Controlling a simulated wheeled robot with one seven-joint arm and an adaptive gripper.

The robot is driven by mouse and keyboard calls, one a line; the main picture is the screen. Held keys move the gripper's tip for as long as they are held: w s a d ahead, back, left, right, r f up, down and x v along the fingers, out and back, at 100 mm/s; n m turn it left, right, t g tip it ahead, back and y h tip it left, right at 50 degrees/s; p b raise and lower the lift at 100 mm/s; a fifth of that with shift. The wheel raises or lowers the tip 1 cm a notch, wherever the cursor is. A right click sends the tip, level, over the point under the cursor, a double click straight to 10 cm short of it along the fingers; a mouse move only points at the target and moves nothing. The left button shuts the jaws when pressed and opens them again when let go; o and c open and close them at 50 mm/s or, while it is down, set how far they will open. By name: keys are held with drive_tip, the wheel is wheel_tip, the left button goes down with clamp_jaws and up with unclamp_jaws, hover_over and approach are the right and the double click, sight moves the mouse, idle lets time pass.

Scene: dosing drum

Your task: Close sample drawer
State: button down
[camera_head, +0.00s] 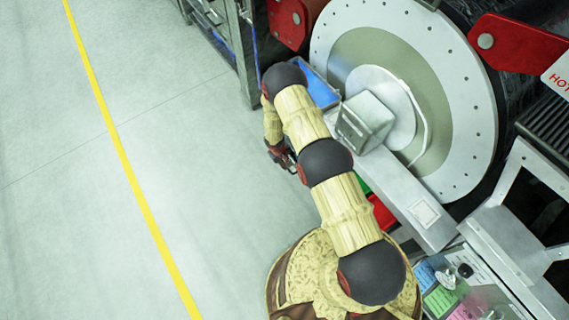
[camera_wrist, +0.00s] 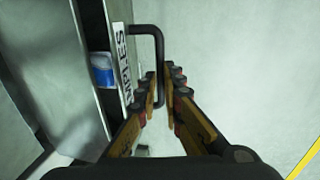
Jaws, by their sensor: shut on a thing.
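The sample drawer shows in the wrist view, with a pale front (camera_wrist: 119,60) whose label reads in part "MPLES". A black bar handle (camera_wrist: 146,29) stands out from this front. The drawer is partly open, and a blue and white container (camera_wrist: 102,70) shows in the gap behind the front. My gripper (camera_wrist: 162,74) has its fingers on either side of the handle and is shut on it. In the head view my gripper (camera_head: 281,157) is low beside the machine, partly behind my arm. I cannot make out the drawer in that view.
The large round drum (camera_head: 460,80) stands at the right with red brackets (camera_head: 520,45). Blue (camera_head: 322,92), green (camera_head: 362,184) and red (camera_head: 381,212) bins lie along the machine's edge. A metal frame (camera_head: 244,60) stands at the top. The floor at the left is clear, with a yellow line (camera_head: 120,145).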

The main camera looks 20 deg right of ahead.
idle(0.4)
drive_tip(key=shift+w+d+b, duration=0.15)
drive_tip(key=shift+w+d, duration=0.05)
drive_tip(key=shift+d, duration=0.5)
drive_tip(key=shift+w+d+b, duration=0.15)
drive_tip(key=shift+w+d, duration=0.05)
drive_tip(key=shift+d, duration=0.45)
drive_tip(key=c, duration=1.9)
unclamp_jaws()
drive_tip(key=shift+d, duration=0.15)
drive_tip(key=r, duration=0.4)
drive_tip(key=a+r, duration=0.1)
drive_tip(key=r, duration=0.2)
drive_tip(key=a+r, duration=0.1)
drive_tip(key=r, duration=0.3)
drive_tip(key=shift+s+a+r, duration=0.1)
drive_tip(key=shift+s+r, duration=0.25)
